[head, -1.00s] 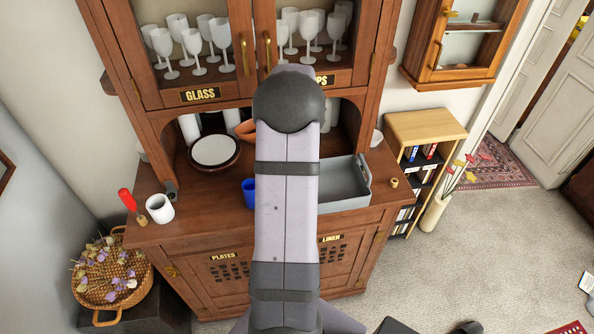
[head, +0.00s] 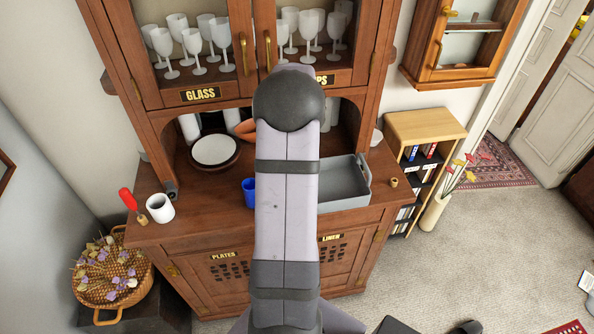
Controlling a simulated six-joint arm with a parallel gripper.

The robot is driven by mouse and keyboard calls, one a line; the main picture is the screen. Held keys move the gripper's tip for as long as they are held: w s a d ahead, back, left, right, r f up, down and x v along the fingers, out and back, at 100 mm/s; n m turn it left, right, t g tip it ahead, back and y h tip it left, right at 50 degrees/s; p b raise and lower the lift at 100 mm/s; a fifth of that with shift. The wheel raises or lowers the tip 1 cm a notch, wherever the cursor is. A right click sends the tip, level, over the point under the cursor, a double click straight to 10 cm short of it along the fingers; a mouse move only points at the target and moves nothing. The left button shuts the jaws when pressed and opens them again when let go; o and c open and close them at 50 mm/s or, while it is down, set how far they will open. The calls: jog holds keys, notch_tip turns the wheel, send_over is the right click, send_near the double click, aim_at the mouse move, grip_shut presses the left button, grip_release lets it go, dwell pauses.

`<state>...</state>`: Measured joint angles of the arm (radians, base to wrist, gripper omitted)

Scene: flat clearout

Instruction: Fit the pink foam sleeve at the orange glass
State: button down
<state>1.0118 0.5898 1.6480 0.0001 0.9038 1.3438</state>
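I see no pink foam sleeve in the head view. I cannot make out an orange glass either. An orange, bowl-like thing (head: 245,130) stands in the cabinet's niche, partly hidden behind my arm, and I cannot tell its full shape. My arm covers the middle of the counter. My gripper does not show, so its place and whether it holds anything are hidden.
On the wooden counter (head: 215,220) stand a white cup (head: 160,208), a red-handled tool (head: 130,202), a plate (head: 214,150), a blue cup (head: 249,190), a grey tray (head: 345,203) and a small tan ring (head: 394,183). Stemmed glasses (head: 191,42) fill the cabinet above.

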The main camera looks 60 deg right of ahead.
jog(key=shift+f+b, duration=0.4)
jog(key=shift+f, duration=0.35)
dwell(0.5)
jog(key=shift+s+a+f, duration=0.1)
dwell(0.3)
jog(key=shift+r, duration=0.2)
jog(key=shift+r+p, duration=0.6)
jog(key=shift+p, duration=0.1)
jog(key=shift+p, duration=0.3)
dwell(1.2)
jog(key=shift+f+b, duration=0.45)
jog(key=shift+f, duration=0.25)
dwell(0.4)
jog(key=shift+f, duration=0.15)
dwell(0.4)
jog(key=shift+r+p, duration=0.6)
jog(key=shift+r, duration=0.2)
